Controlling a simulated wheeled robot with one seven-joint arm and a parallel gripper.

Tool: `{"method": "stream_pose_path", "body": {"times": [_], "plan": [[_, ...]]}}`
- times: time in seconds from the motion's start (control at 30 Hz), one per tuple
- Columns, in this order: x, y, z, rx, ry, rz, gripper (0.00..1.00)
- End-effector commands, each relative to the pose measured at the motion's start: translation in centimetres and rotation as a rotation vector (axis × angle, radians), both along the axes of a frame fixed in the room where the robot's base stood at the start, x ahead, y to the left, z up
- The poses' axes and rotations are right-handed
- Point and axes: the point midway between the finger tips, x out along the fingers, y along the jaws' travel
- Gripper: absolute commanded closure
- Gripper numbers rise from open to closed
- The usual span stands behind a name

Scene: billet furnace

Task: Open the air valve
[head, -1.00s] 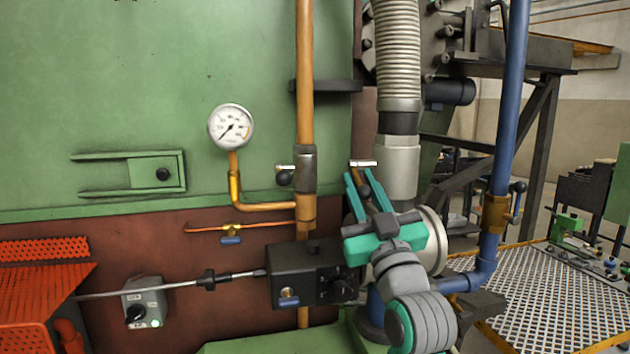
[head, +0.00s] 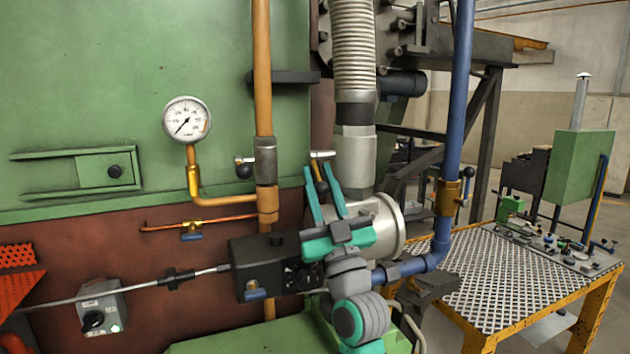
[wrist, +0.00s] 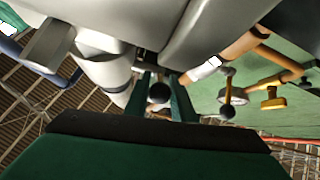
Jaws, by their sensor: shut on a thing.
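The air valve is a lever with a pale bar (head: 322,154) and a dark ball knob, in front of the grey air duct (head: 348,158). I take this lever as the air valve from its place on the duct. My gripper (head: 321,172) is at the lever, with its green fingers pointing up on either side of it. In the wrist view my gripper (wrist: 162,88) has the black ball knob (wrist: 158,93) between its fingers. The jaws are shut on the lever. Part of the lever is hidden by the fingers, so its exact angle is hard to tell.
A similar black-knobbed lever (head: 243,168) sits close left on the orange pipe (head: 262,80). A pressure gauge (head: 187,120) is further left. A black box (head: 262,268) is below. The blue pipe (head: 458,100) and a grated table (head: 510,275) stand right.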

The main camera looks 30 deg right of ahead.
Motion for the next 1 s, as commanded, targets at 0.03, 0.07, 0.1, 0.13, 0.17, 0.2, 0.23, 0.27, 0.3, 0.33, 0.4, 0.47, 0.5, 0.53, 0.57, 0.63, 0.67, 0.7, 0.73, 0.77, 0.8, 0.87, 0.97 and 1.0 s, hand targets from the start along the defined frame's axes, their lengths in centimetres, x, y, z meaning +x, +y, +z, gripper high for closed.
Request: {"method": "stream_pose_path", "body": {"times": [0.03, 0.07, 0.1, 0.13, 0.17, 0.2, 0.23, 0.27, 0.3, 0.33, 0.4, 0.47, 0.5, 0.53, 0.57, 0.63, 0.67, 0.7, 0.73, 0.77, 0.8, 0.87, 0.97, 1.0], "plan": [[0.1, -0.2, 0.0, 0.001, 0.002, -0.003, 1.0], [0.0, -0.2, 0.0, 0.001, 0.002, -0.003, 1.0], [0.0, -0.2, 0.0, 0.001, 0.002, -0.003, 1.0], [0.1, -0.2, 0.0, 0.001, 0.002, -0.003, 1.0], [0.1, -0.2, 0.0, 0.001, 0.002, -0.003, 0.73], [0.1, -0.2, 0.0, 0.0, 0.001, -0.003, 0.63], [0.1, -0.1, 0.1, 0.0, 0.001, -0.002, 0.58], [0.1, -0.1, 0.0, 0.0, 0.001, -0.002, 0.58], [0.1, -0.1, 0.0, 0.0, 0.001, 0.0, 0.58], [0.1, 0.0, 0.0, 0.0, 0.001, 0.0, 0.58], [0.1, 0.0, 0.0, 0.0, 0.001, 0.001, 0.58], [0.1, 0.0, 0.0, 0.0, 0.001, 0.001, 0.58], [0.1, 0.0, 0.0, 0.0, 0.001, 0.001, 0.58], [0.0, 0.0, 0.0, 0.0, 0.001, 0.001, 0.58], [0.0, 0.0, -0.1, 0.0, 0.001, 0.001, 0.58], [-0.3, 0.1, -0.5, 0.0, 0.001, 0.001, 0.58], [-0.5, 0.1, -0.7, 0.0, 0.001, 0.001, 0.58], [-0.8, 0.2, -1.0, 0.001, 0.002, 0.001, 0.58], [-1.1, 0.2, -1.3, 0.001, 0.002, 0.001, 0.58], [-1.5, 0.2, -1.7, 0.001, 0.003, 0.001, 0.58], [-2.0, 0.3, -2.2, 0.001, 0.002, 0.0, 0.58], [-2.7, 0.4, -3.0, 0.001, 0.003, 0.0, 0.58], [-4.1, 0.6, -4.3, 0.001, 0.002, -0.001, 0.58], [-4.5, 0.6, -4.9, 0.002, 0.002, 0.0, 0.58]]}}
